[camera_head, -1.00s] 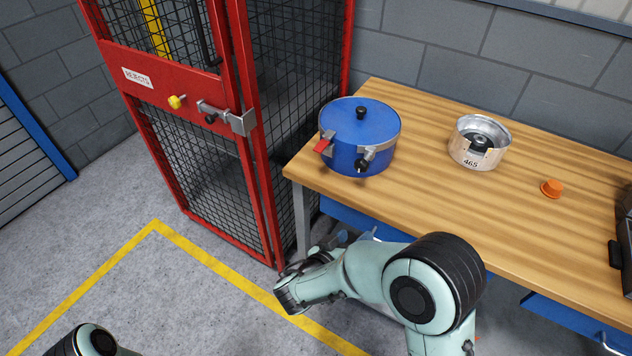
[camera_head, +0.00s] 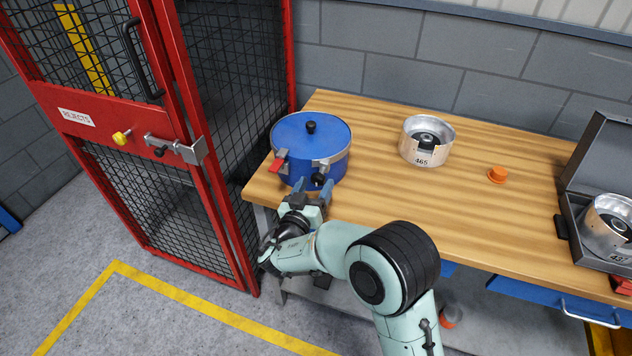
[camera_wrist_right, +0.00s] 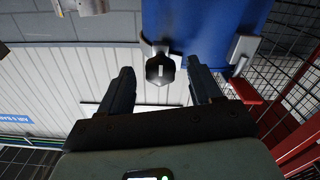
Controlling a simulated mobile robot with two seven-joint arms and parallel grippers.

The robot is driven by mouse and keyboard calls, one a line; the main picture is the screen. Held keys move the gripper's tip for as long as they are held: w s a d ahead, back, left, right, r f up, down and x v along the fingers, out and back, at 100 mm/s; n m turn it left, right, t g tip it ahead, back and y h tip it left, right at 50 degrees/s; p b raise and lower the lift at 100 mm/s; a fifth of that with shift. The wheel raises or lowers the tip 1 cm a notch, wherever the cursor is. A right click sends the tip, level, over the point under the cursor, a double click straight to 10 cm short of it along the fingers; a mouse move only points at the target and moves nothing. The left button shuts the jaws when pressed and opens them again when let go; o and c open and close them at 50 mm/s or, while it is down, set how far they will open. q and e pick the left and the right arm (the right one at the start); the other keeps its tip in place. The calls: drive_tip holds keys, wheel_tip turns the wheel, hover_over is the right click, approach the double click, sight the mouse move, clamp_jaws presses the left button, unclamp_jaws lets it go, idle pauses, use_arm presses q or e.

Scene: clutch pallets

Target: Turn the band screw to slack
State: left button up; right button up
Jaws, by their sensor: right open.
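A blue lidded drum (camera_head: 312,150) stands near the left end of the wooden bench, with a metal band around its rim. The black band screw knob (camera_head: 319,179) is on the drum's front; it also shows in the right wrist view (camera_wrist_right: 160,70), with a pale slot mark. A red lever (camera_head: 278,162) sits on the band, left of the screw. My right gripper (camera_head: 313,188) is open at the bench's front edge, just in front of the screw. In the right wrist view its open fingers (camera_wrist_right: 163,85) point toward the knob, which shows between and beyond their tips. My left gripper is not in view.
A metal pot marked 465 (camera_head: 425,140) and an orange cap (camera_head: 497,175) stand right of the drum on the bench (camera_head: 400,195). An open grey case (camera_head: 600,190) holds another pot at far right. A red mesh cage (camera_head: 190,120) stands close on the left.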

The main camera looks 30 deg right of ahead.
drive_tip(key=shift+w+d, duration=0.4)
drive_tip(key=shift+d, duration=0.05)
drive_tip(key=c, duration=1)
drive_tip(key=shift+c, duration=0.2)
